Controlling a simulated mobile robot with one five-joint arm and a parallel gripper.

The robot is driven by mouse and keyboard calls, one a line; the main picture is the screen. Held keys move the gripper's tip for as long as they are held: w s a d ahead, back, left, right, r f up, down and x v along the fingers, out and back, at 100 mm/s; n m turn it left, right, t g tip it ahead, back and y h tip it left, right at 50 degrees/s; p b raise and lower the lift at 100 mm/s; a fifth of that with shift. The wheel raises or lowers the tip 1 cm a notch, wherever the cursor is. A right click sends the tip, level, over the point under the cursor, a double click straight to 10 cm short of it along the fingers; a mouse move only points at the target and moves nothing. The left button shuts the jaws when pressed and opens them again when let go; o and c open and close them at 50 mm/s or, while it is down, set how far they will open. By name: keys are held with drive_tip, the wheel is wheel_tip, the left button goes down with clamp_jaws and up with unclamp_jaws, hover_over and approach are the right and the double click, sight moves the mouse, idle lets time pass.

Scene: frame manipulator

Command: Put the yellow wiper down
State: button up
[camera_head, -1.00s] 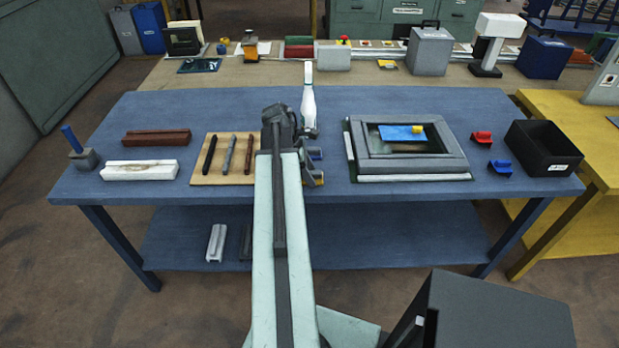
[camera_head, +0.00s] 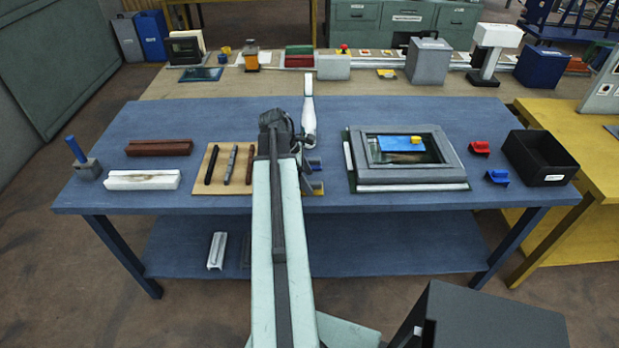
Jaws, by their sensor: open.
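My gripper (camera_head: 315,177) is open, just right of the arm's end. A red wiper-like piece (camera_head: 479,148) and a blue one (camera_head: 497,177) lie on the right of the table.
A grey frame (camera_head: 412,187) holding a blue and yellow piece is right of my gripper. A black bin (camera_head: 560,180) stands at the table's right end. A tan board (camera_head: 205,184) with three sticks is left.

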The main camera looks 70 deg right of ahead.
drive_tip(key=p+v, duration=0.7)
drive_tip(key=v, duration=0.2)
drive_tip(key=shift+r, duration=0.3)
drive_tip(key=shift+w, duration=0.1)
drive_tip(key=w+a+f+m+t, duration=0.1)
drive_tip(key=w+a+t, duration=0.1)
drive_tip(key=w+a, duration=1.95)
drive_tip(key=w+a+m, duration=0.1)
drive_tip(key=w+a, duration=0.2)
drive_tip(key=a, duration=0.8)
drive_tip(key=w+a+m+t+y, duration=0.1)
drive_tip(key=w+a, duration=0.2)
drive_tip(key=a, duration=0.8)
drive_tip(key=w+a+m+t, duration=0.1)
drive_tip(key=w+a, duration=0.2)
drive_tip(key=a, duration=0.8)
drive_tip(key=shift+w+a+f+y, duration=0.2)
drive_tip(key=shift+a+f+y, duration=0.1)
drive_tip(key=shift+a+f, duration=0.1)
